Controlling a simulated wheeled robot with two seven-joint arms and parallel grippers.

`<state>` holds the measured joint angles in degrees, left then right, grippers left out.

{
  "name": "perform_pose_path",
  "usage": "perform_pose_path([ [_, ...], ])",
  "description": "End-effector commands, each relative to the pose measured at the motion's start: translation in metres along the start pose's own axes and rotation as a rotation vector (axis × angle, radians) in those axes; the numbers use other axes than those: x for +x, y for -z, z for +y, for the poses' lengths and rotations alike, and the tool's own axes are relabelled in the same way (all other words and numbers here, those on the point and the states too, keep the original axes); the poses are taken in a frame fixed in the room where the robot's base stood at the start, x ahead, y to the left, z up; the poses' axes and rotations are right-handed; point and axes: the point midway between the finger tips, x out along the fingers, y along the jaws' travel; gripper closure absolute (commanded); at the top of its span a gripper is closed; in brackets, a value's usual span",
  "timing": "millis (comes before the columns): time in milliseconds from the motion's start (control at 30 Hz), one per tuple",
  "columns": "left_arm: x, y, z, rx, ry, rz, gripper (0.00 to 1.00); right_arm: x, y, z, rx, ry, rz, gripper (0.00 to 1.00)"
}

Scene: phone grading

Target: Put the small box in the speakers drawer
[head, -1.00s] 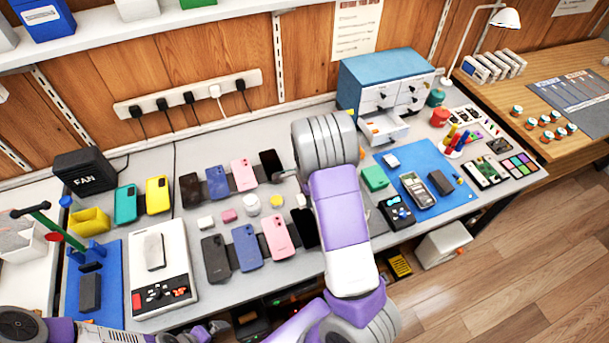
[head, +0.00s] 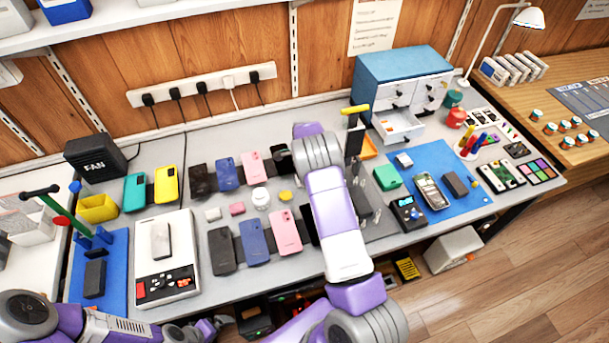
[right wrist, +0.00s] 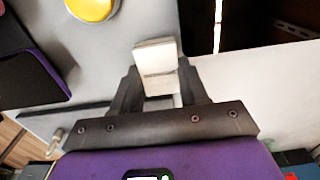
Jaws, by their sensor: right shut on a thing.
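The small box (right wrist: 155,57) is a white block in the right wrist view. My right gripper (right wrist: 152,80) is shut on it, one dark finger on each side. In the head view the box and these fingertips are hidden behind my right arm. The blue-topped drawer cabinet (head: 405,67) stands at the back right of the bench. Its lower left drawer (head: 400,127) is pulled open; the labels are too small to read, so I cannot tell which is the speakers drawer. My left gripper (head: 203,331) is low at the bottom edge, away from these things, its opening unclear.
A dark upright with yellow handle (head: 355,112) stands before the cabinet. A blue mat (head: 447,205) holds parts at right.

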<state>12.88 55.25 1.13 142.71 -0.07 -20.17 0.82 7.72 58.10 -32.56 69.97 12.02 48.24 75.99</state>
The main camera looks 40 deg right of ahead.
Motion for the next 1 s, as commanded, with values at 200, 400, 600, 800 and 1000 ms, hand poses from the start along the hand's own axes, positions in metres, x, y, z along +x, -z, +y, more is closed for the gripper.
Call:
perform_pose_path([
  [200, 0.0012, 0.0001, -0.0004, 0.0, 0.0, 0.0, 0.0, 0.0047, -0.0003, -0.0049, -0.001, 0.0, -0.001, 0.85],
  [400, 0.0021, 0.0001, -0.0008, 0.0, 0.0, 0.0, 0.0, 0.0057, -0.0002, -0.0048, -0.001, 0.0, 0.0, 0.85],
  [600, 0.0037, 0.0002, -0.0014, 0.0, 0.0, 0.0, 0.0, 0.008, -0.0002, -0.0047, -0.001, 0.0, 0.0, 0.41],
  [800, 0.0036, 0.0002, -0.0013, 0.0, 0.0, 0.0, 0.0, 0.0078, -0.0002, -0.0047, -0.001, 0.0, 0.0, 0.31],
  [1000, 0.0015, 0.0001, -0.0006, 0.0, 0.0, 0.0, 0.0, 0.005, -0.0001, -0.0048, -0.001, 0.001, 0.0, 0.31],
])
